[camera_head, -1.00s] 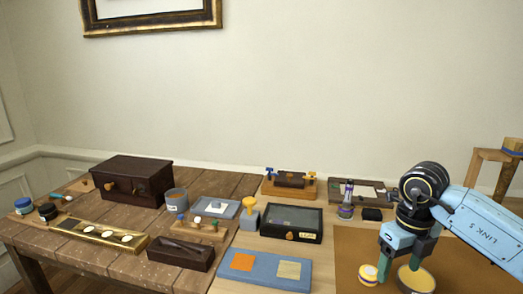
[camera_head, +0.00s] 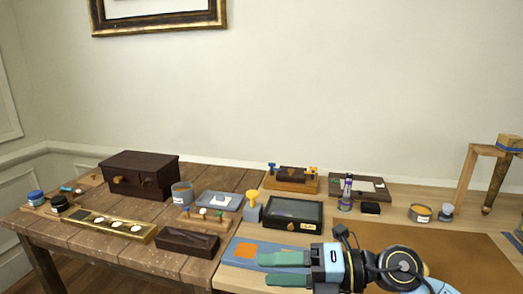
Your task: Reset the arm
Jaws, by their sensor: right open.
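My right gripper (camera_head: 272,270) is at the bottom centre of the head view, with its arm coming in from the lower right. Its two green fingers point left and stand apart with nothing between them. They show in front of the blue board (camera_head: 242,249) with an orange square; I cannot tell the height of the gap. My left gripper is not in view.
A glass-topped dark box (camera_head: 293,213) stands behind the gripper. The brown mat (camera_head: 440,245) lies right, its visible part bare. A tin (camera_head: 420,213) stands behind it. A dark drawer chest (camera_head: 139,176) and gold tray (camera_head: 110,229) stand left.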

